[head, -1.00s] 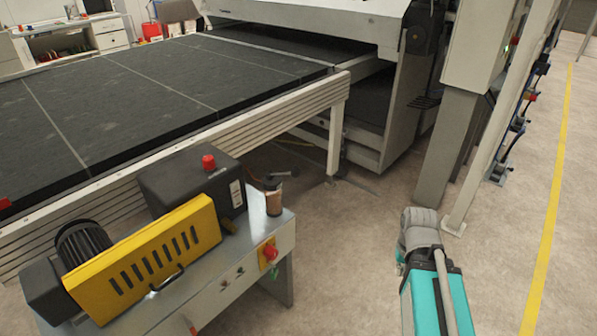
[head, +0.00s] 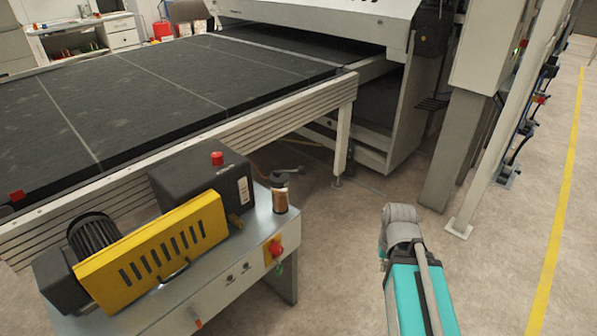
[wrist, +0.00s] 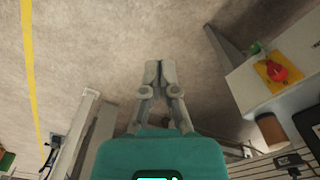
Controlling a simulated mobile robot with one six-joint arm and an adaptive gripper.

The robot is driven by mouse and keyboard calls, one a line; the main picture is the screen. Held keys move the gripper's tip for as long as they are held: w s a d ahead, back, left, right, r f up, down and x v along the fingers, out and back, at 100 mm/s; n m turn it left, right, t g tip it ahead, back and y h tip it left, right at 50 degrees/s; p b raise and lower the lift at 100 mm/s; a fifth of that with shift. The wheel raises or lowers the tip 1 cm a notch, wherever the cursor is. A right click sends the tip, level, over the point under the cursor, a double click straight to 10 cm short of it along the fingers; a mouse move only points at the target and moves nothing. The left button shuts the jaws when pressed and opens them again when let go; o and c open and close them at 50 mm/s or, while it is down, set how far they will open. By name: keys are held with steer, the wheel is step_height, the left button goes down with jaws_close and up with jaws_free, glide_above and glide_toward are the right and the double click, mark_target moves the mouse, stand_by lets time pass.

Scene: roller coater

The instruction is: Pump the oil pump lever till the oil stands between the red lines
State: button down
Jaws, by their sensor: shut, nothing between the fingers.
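A small oil pump with an amber-brown reservoir (head: 280,199) stands at the right end of the grey machine bench. A dark lever (head: 289,171) shows at its top, reaching to the right. The oil level and any red lines are too small to tell in the head view. My gripper (wrist: 160,66) is shut and empty in the wrist view, with bare floor behind it. It is apart from the pump. In the head view my arm's end is over the floor to the right of the bench, and the fingers cannot be made out.
The bench carries a black gearbox (head: 204,180) with a red cap, a yellow slotted guard (head: 155,255) and a dark motor (head: 93,236). A long black conveyor (head: 150,92) lies behind. The floor right of the bench is clear.

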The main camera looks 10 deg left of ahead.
steer(key=shift+a, duration=0.35)
steer(key=shift+w+a, duration=0.1)
steer(key=w+a+r+n+p, duration=0.1)
steer(key=w+a+r+p, duration=0.5)
steer(key=w+a, duration=0.2)
steer(key=w+a+r+n+p, duration=0.1)
steer(key=w+a+r+p, duration=0.6)
steer(key=w+a, duration=0.1)
steer(key=w+a+r+n+t+p, duration=0.1)
steer(key=w+a+r+n+p, duration=0.1)
steer(key=w+a+r+p, duration=0.5)
steer(key=shift+w+a+r, duration=0.1)
steer(key=shift+w+a, duration=0.15)
steer(key=shift+w, duration=0.25)
steer(key=shift+w+a+r, duration=0.1)
steer(key=shift+w+a, duration=0.15)
steer(key=shift+w, duration=0.25)
steer(key=shift+f, duration=0.1)
steer(key=shift+f, duration=0.15)
